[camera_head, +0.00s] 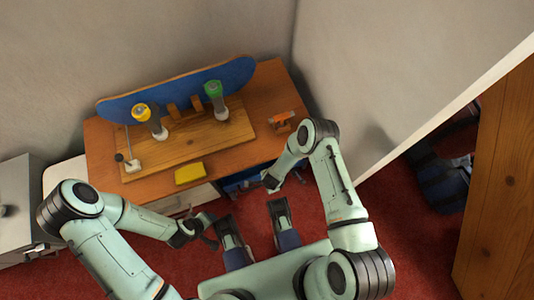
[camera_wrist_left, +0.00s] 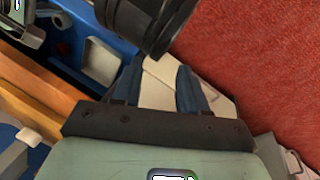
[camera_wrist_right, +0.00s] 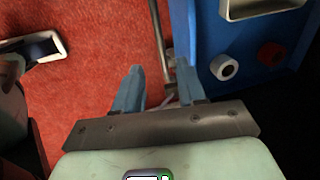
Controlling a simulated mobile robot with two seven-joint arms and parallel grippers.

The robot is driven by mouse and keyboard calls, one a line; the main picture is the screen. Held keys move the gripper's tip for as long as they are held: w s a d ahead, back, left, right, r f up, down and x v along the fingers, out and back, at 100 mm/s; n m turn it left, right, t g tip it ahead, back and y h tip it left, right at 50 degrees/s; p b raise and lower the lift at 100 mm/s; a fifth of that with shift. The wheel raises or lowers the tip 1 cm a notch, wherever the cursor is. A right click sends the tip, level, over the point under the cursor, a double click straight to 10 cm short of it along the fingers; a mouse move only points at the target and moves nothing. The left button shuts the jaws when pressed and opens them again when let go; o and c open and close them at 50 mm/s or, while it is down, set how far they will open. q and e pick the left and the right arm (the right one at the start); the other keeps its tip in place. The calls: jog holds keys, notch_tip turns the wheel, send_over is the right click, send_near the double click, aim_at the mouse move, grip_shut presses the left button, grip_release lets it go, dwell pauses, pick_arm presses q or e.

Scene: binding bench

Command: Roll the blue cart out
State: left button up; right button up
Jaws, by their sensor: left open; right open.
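The blue cart (camera_head: 238,184) stands under the bench, mostly hidden by the bench top and my right arm in the head view. In the right wrist view its blue side (camera_wrist_right: 245,45) is close up, with a thin metal bar (camera_wrist_right: 157,35) along it. My right gripper (camera_wrist_right: 157,80) is open, with the bar running between its fingertips; I cannot tell whether they touch it. A blue surface, likely the cart, also shows in the left wrist view (camera_wrist_left: 72,22). My left gripper (camera_wrist_left: 157,75) is open over a pale flat surface, apart from the cart.
The wooden bench (camera_head: 105,150) carries a blue skateboard deck (camera_head: 180,90), yellow-topped and green-topped bottles and a yellow block (camera_head: 190,174). A pale wall panel (camera_head: 400,80) rises to the right. Red carpet (camera_head: 400,240) is open in front; a grey cabinet (camera_head: 18,200) stands left.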

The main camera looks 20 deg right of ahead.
jog(key=f+b, duration=0.1)
jog(key=f, duration=0.2)
jog(key=w+f+b, duration=0.1)
jog(key=f, duration=0.1)
jog(key=f+b, duration=0.1)
jog(key=f, duration=0.2)
jog(key=shift+w+f, duration=0.35)
jog(key=shift+f, duration=0.2)
pick_arm(q)
jog(key=shift+y, duration=0.3)
jog(key=f, duration=0.1)
jog(key=a+f, duration=0.1)
jog(key=f, duration=0.1)
jog(key=w+a+f, duration=0.1)
jog(key=f, duration=0.1)
jog(key=shift+a+f, duration=0.1)
jog(key=shift+a, duration=0.05)
pick_arm(e)
jog(key=shift+c, duration=0.3)
grip_shut()
